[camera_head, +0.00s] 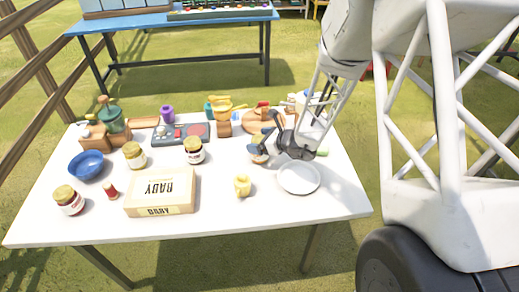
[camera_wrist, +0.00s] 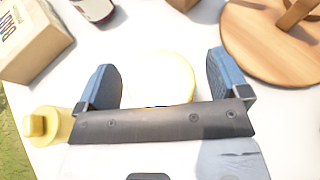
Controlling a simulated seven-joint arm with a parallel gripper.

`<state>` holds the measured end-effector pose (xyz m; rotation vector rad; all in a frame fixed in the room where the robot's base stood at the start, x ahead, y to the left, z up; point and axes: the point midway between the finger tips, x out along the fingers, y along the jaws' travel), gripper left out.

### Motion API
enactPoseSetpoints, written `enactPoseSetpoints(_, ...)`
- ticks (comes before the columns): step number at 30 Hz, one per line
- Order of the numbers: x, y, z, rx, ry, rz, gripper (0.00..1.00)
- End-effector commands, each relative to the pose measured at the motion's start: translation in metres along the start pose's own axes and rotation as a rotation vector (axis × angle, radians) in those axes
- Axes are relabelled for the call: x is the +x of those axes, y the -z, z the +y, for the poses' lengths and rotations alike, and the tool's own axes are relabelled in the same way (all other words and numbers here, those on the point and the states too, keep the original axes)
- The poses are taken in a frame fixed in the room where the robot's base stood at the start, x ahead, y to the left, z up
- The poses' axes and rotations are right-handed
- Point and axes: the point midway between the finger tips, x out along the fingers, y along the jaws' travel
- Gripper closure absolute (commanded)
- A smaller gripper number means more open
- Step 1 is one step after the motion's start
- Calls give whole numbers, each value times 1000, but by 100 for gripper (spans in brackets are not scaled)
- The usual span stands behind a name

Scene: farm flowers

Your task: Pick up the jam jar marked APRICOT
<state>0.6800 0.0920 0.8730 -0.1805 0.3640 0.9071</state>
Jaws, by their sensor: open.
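My gripper (camera_wrist: 163,80) is open, with its two blue fingers on either side of a pale yellow round top (camera_wrist: 160,72), possibly a jar lid; its label is hidden. In the head view my gripper (camera_head: 260,151) is low over the right half of the table and hides most of what is under it. Three gold-lidded jars show in the head view: one at the left front (camera_head: 69,201), one behind the box (camera_head: 134,156) and one right of that (camera_head: 194,151). The last also shows in part in the wrist view (camera_wrist: 95,8). I cannot read APRICOT on any label.
The BABY box (camera_head: 160,192) stands on the white table (camera_head: 215,222). A yellow figure (camera_head: 242,186) and a white plate (camera_head: 298,178) are near my gripper. A blue bowl (camera_head: 86,165) is at the left. A round wooden board (camera_wrist: 235,40) lies close to the right finger.

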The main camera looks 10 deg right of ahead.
Motion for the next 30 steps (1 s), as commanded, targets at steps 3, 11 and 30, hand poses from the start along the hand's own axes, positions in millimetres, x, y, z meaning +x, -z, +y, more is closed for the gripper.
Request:
enactPoseSetpoints(3,0,0,0,0,0,0,6)
enactPoseSetpoints(11,0,0,0,0,0,0,20)
enactPoseSetpoints(30,0,-1,0,0,0,0,82)
